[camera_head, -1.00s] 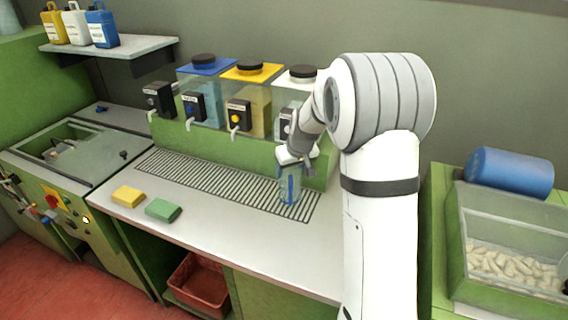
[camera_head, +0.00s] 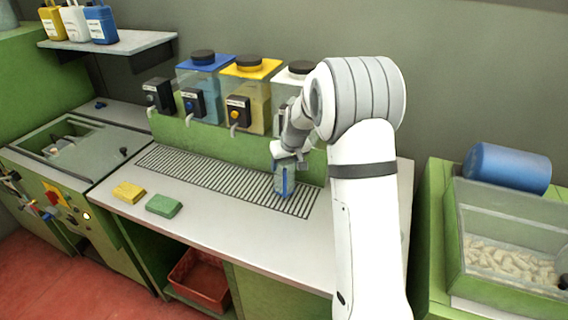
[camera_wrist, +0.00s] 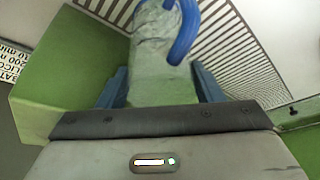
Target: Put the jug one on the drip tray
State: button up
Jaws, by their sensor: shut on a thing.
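The jug (camera_head: 284,183) is a clear vessel with a blue handle. In the head view it is upright at the right part of the drip tray, below my gripper (camera_head: 286,166). My gripper is shut on it; in the wrist view the jug (camera_wrist: 160,60) fills the space between the blue fingers, with its blue handle on the far side. The drip tray (camera_head: 215,176) is a long slatted grille set along the counter. I cannot tell whether the jug's base touches the slats.
Dispensers with blue (camera_head: 205,62), yellow (camera_head: 252,66) and white lids stand behind the tray on a green ledge. A yellow sponge (camera_head: 128,192) and a green sponge (camera_head: 164,205) lie on the counter in front. A clear bin of corks (camera_head: 510,262) and a blue cylinder (camera_head: 508,167) are at right.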

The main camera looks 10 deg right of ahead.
jog(key=shift+s+f, duration=0.15)
jog(key=shift+f, duration=0.25)
jog(key=o, duration=1.3)
jog(key=shift+s+f, duration=0.1)
jog(key=shift+f, duration=0.05)
jog(key=shift+r+p, duration=0.7)
jog(key=w+a+b+v, duration=0.1)
jog(key=b+v, duration=0.1)
jog(key=v, duration=0.9)
jog(key=shift+s+a+r+m+g+h, duration=0.15)
jog(key=shift+s+m+g, duration=0.15)
jog(key=shift+s, duration=5.35)
jog(key=shift+s+a+r+m+g+h, duration=0.1)
jog(key=shift+s+m+g, duration=0.25)
jog(key=shift+s, duration=5.25)
jog(key=shift+s+a+r+m+g+h, duration=0.15)
jog(key=shift+s+m, duration=0.3)
jog(key=shift+s, duration=5.2)
